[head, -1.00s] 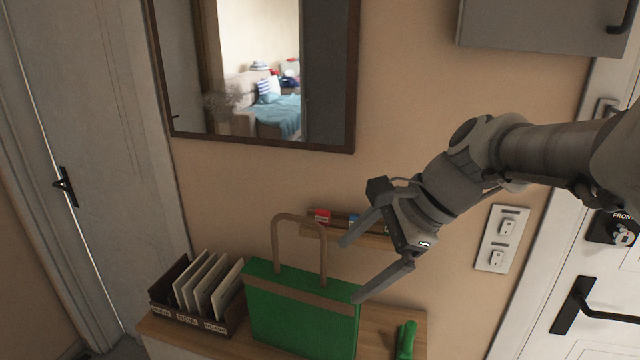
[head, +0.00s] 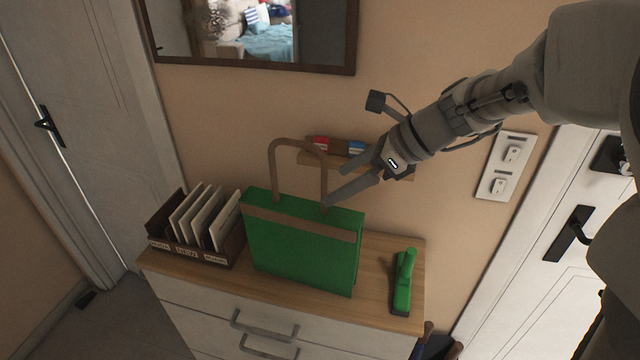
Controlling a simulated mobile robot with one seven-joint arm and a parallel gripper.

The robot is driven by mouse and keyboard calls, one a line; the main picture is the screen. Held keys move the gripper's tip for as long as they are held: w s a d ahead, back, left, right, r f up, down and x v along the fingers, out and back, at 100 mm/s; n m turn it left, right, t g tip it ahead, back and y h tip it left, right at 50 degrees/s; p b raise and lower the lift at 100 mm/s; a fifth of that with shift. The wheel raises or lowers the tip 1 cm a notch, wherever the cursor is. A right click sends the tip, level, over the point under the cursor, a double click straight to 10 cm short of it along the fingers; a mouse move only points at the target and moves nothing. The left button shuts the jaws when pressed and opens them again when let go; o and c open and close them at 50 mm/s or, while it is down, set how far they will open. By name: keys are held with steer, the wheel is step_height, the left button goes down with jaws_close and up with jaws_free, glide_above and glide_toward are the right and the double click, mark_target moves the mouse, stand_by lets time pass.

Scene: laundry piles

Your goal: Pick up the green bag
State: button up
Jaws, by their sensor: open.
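The green bag (head: 300,250) stands upright on a wooden-topped cabinet (head: 375,285). It has a brown band near its top and a tall brown loop handle (head: 272,165). My gripper (head: 328,183) reaches in from the right, open, with its fingers beside the right side of the handle above the bag's top. One finger overlaps the handle's right leg in the picture. I cannot tell whether it touches the handle or whether the leg lies between the fingers.
A file box (head: 195,240) with several folders stands left of the bag. A small wall shelf (head: 335,160) is behind the handle. A mirror (head: 250,60) hangs above, and light switches (head: 505,165) are at right.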

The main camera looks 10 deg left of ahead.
mark_target(301, 207)
steer(key=x, duration=1)
steer(key=shift+f, duration=0.2)
jaws_close()
